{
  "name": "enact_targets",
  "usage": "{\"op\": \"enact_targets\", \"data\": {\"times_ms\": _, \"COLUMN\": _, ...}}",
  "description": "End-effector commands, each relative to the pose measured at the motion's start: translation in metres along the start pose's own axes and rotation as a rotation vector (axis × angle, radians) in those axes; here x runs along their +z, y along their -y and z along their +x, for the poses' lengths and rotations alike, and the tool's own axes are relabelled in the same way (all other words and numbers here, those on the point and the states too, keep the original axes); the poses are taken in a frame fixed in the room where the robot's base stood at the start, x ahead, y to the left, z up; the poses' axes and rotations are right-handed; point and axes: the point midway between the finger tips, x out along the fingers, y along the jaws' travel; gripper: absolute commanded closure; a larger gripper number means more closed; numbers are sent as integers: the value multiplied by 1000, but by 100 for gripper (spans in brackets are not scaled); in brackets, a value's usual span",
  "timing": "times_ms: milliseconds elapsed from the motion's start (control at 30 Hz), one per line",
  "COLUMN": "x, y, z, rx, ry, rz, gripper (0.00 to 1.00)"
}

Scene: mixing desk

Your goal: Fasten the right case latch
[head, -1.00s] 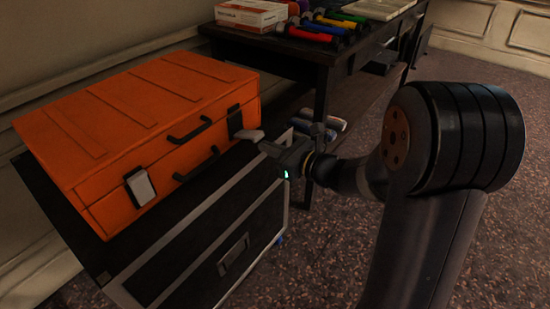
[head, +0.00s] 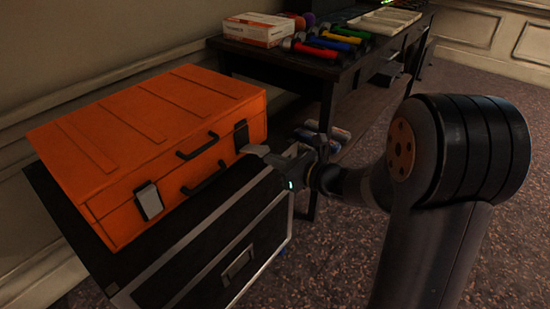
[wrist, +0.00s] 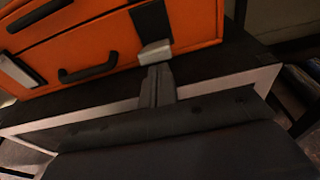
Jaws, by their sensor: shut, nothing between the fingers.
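The orange case (head: 150,130) lies closed on a black, metal-edged cabinet. Its right latch (head: 241,135) is a dark plate near the front right corner; it also shows in the wrist view (wrist: 152,22). A pale flap (wrist: 155,50) juts outward from the lower end of this latch. The left latch (head: 148,201) has a pale flap lying nearly flat on the case front. My gripper (head: 270,157) is shut and empty, just in front of the right latch. In the wrist view its fingertips (wrist: 157,72) meet or nearly meet the pale flap; contact is unclear.
The cabinet top (wrist: 105,115) leaves a narrow dark strip before the case. Two dark handles (head: 198,146) sit between the latches. A dark desk (head: 290,65) with coloured tools and a white-orange box (head: 252,30) stands behind. Open floor lies right.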

Motion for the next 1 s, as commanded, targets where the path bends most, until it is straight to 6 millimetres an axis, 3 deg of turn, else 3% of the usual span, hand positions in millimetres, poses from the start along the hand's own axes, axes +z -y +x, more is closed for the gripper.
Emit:
{"op": "enact_targets", "data": {"times_ms": 467, "x": 14, "y": 0, "z": -1, "rx": 0, "ry": -79, "rz": 0, "gripper": 100}}
{"op": "enact_targets", "data": {"times_ms": 1000, "x": 42, "y": 0, "z": 1, "rx": 2, "ry": -318, "rz": 0, "gripper": 100}}
